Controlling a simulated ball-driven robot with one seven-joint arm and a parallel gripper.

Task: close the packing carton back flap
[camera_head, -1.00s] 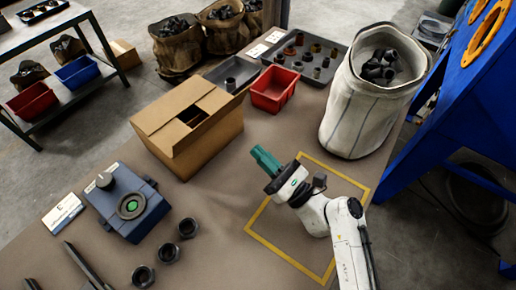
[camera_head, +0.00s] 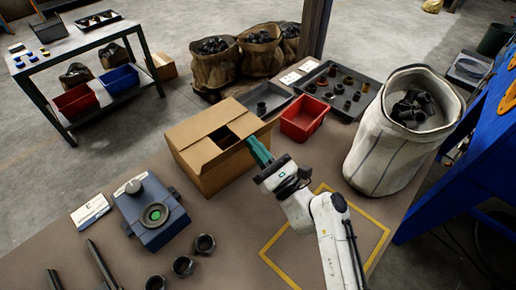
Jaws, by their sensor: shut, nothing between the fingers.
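The brown packing carton (camera_head: 207,175) stands on the table in the middle of the head view. Some top flaps lie roughly flat across it, and a dark opening (camera_head: 226,138) shows between them. I cannot tell clearly which flap is the back one. My gripper (camera_head: 255,146), with teal fingers, is shut and empty. Its fingertips overlap the carton's right upper edge in the picture, close to the opening. I cannot tell whether they touch the cardboard.
A red bin (camera_head: 304,120) and a grey tray (camera_head: 265,101) stand behind the carton. A tall white sack (camera_head: 385,150) stands to the right. A blue-grey device (camera_head: 150,215) and several dark rings are at front left. A yellow outline (camera_head: 282,275) marks the table near my arm.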

